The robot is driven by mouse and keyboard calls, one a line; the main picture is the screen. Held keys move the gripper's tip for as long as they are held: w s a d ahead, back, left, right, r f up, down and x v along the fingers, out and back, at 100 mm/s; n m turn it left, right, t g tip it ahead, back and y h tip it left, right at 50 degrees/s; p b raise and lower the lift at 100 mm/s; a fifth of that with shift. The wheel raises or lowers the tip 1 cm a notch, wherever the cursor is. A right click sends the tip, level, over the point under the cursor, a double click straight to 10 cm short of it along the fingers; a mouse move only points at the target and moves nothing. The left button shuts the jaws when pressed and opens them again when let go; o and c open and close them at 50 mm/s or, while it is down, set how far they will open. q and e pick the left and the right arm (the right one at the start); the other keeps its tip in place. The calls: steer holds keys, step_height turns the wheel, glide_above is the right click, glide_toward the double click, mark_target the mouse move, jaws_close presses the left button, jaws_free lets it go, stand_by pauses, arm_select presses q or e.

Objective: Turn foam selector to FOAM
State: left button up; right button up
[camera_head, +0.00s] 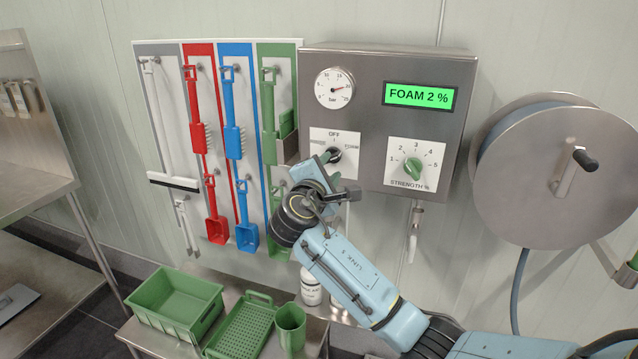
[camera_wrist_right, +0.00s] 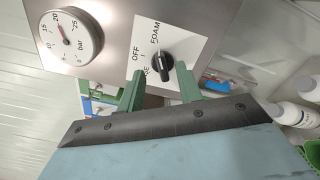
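The foam selector is a black knob on a white plate (camera_head: 350,137) on the steel control box; the right gripper partly covers it in the head view. The right wrist view shows the knob (camera_wrist_right: 162,66) and the labels OFF and FOAM; another label is partly hidden by a finger. My right gripper (camera_head: 333,166) is at the selector. Its green fingers are apart, one on each side of the knob in the right wrist view; contact cannot be told. The green display (camera_head: 419,95) reads FOAM 2 %. The knob's exact pointing is hard to read. My left gripper is not in view.
The box also carries a pressure gauge (camera_head: 335,88) and a green strength knob (camera_head: 413,168). A hose reel (camera_head: 560,190) is at the right and a tool board (camera_head: 155,110) at the left. A green bin (camera_head: 172,302) stands on the low table below.

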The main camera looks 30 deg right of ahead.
steer(key=v, duration=0.8)
steer(key=shift+a, duration=0.1)
